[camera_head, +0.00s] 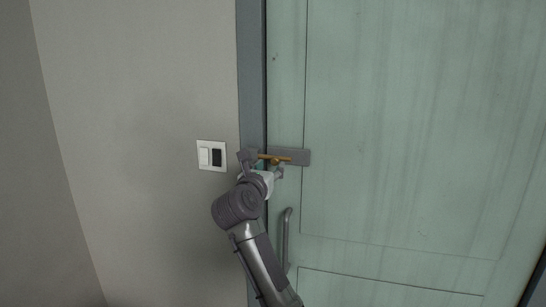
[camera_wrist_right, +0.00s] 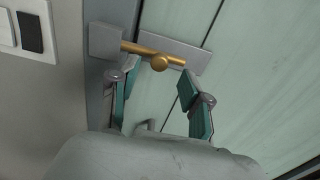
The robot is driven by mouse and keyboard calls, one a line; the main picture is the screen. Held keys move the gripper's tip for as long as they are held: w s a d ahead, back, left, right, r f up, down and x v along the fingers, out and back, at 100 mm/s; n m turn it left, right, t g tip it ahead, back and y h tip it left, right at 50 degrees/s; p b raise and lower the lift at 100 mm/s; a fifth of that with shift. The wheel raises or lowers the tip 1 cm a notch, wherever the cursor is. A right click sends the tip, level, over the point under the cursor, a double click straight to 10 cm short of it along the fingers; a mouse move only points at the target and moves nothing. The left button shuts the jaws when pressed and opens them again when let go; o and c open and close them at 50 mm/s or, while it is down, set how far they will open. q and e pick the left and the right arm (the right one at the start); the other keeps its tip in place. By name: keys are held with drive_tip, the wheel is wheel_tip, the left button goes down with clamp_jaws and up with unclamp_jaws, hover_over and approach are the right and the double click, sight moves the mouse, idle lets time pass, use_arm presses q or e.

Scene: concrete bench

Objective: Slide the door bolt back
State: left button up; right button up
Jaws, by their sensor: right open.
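The door bolt is a brass rod (camera_head: 282,158) with a round knob, on a grey plate (camera_head: 301,157) fixed to the green door. In the right wrist view the rod (camera_wrist_right: 138,49) reaches left to a grey keeper block (camera_wrist_right: 104,41) on the door frame. The knob (camera_wrist_right: 159,62) sticks out near mid-rod. My right gripper (camera_head: 264,165) is at the bolt, just below it. In the right wrist view its fingers (camera_wrist_right: 158,80) are open, one on each side below the knob, with nothing between them. Contact with the bolt cannot be told. My left gripper is out of view.
A white switch plate (camera_head: 202,156) with a black rocker is on the grey wall, left of the grey door frame (camera_head: 252,75). A vertical metal handle (camera_head: 286,240) is on the door below the bolt, close to my right arm. The door right of the bolt is clear.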

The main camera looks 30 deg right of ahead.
sight(274, 162)
drive_tip(key=shift+p+x, duration=0.4)
drive_tip(key=shift+x, duration=1.35)
clamp_jaws()
